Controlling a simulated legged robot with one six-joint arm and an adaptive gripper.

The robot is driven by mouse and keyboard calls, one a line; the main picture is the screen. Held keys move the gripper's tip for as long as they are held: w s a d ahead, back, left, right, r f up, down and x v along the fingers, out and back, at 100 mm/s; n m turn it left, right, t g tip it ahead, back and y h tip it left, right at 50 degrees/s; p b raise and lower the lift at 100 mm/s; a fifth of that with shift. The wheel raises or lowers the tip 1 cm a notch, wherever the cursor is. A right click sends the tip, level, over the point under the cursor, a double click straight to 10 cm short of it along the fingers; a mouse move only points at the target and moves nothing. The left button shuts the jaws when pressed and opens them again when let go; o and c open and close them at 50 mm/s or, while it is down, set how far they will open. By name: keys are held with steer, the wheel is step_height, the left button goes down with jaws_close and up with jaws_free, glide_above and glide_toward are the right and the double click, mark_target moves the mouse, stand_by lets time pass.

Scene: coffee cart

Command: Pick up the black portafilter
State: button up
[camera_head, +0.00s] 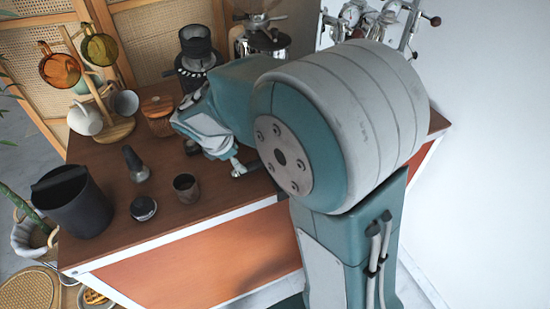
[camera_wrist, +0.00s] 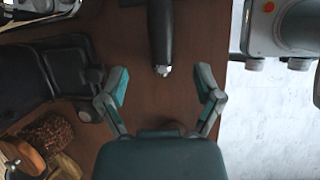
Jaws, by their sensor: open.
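The black portafilter shows in the wrist view as a black handle (camera_wrist: 161,35) with a silver end tip, lying on the brown cart top. Its far part runs out of the top of the picture, so its head is hidden. My gripper (camera_wrist: 162,88) is open and empty, its two teal-padded fingers spread to either side of the line of the handle. The handle's tip lies between and slightly ahead of the fingertips, not touching them. In the head view my gripper (camera_head: 238,167) is low over the cart's front edge, and my arm hides the portafilter.
Left on the cart top (camera_head: 108,240) are a black bin (camera_head: 73,202), a tamper (camera_head: 135,164), a small dark cup (camera_head: 186,187) and a round black puck (camera_head: 143,208). Behind stand a mug rack (camera_head: 105,85), a wooden-lidded jar (camera_head: 158,115) and a black grinder (camera_head: 196,55).

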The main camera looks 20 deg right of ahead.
mark_target(247, 166)
steer(key=shift+d+f, duration=0.5)
steer(key=shift+f, duration=0.2)
steer(key=x, duration=0.5)
steer(key=shift+a, duration=0.1)
jaws_close()
